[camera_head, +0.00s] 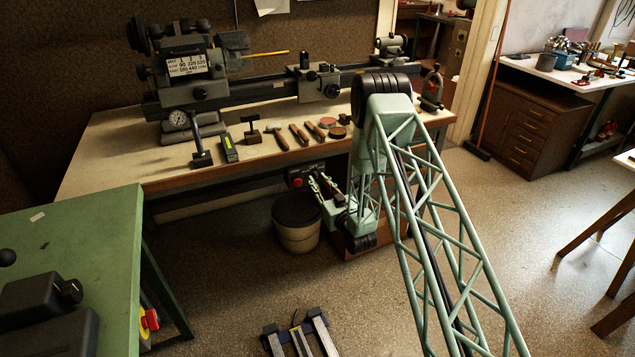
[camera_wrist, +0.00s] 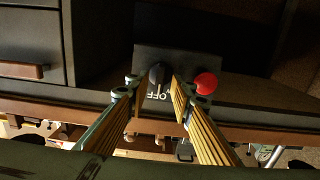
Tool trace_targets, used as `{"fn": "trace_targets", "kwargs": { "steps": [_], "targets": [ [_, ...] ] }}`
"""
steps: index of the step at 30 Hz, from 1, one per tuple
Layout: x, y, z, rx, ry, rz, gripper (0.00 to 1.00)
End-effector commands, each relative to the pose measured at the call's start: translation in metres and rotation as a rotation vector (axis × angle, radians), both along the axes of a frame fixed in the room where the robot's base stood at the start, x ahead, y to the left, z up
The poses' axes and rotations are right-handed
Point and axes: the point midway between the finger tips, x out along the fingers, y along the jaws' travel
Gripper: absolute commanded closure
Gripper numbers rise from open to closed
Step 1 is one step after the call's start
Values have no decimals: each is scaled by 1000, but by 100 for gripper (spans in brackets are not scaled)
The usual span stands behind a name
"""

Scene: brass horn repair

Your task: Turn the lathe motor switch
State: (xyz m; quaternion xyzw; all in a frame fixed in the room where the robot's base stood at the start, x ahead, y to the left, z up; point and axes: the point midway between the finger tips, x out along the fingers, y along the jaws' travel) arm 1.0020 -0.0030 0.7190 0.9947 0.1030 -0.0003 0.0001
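The lathe motor switch is a dark knob (camera_wrist: 157,74) on a dark panel (camera_wrist: 185,58), with a red round button (camera_wrist: 205,83) beside it and an "OFF" label (camera_wrist: 158,96) by the knob. In the head view, the panel and its red button (camera_head: 296,183) are under the bench's front edge, and the knob is not clear. My gripper (camera_wrist: 157,87) is open, its two ribbed fingers apart on either side of the knob; I cannot tell whether either touches it. In the head view, my gripper (camera_head: 318,184) is close to the panel, just right of the red button.
The workbench (camera_head: 110,150) carries the lathe (camera_head: 270,88) and several hand tools near its front edge. A bucket (camera_head: 297,225) stands on the floor below my gripper. A green table (camera_head: 105,230) is at left. Drawers (camera_wrist: 30,70) show left in the wrist view.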

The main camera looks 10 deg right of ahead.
Motion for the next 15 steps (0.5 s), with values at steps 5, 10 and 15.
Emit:
{"fn": "trace_targets", "kwargs": {
  "steps": [5, 10, 15],
  "targets": [
    [10, 2, 0, -1, -2, 0, 78],
    [12, 2, 0, 0, 0, -1, 78],
    [12, 2, 1, 0, -1, -1, 78]
  ]
}}
